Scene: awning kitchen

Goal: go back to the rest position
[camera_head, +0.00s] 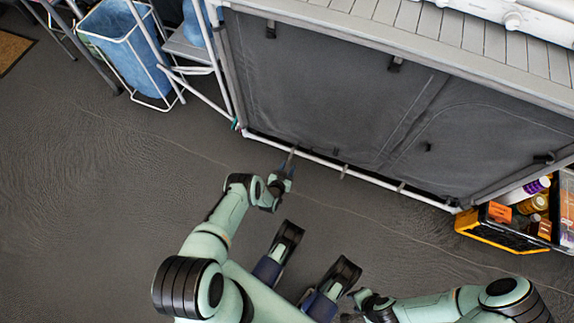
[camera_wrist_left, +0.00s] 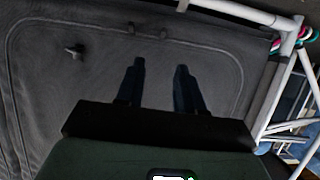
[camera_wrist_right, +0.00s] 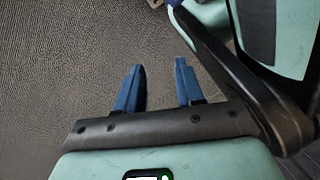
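My left gripper (camera_head: 289,163) reaches forward near the lower edge of the dark fabric front of the cabinet. In the left wrist view its two fingers (camera_wrist_left: 160,68) stand apart with nothing between them, facing the grey fabric. My right gripper is low and close to my base, at the bottom of the head view and hard to make out there. In the right wrist view its blue fingers (camera_wrist_right: 158,68) are apart and empty over the dark floor.
The fabric-fronted cabinet (camera_head: 310,90) has a white lower rail (camera_head: 350,172). A yellow-black crate (camera_head: 500,233) with bottles stands at right. A blue-lined bin (camera_head: 125,55) and white frame stand at upper left. The floor (camera_head: 90,190) at left is clear.

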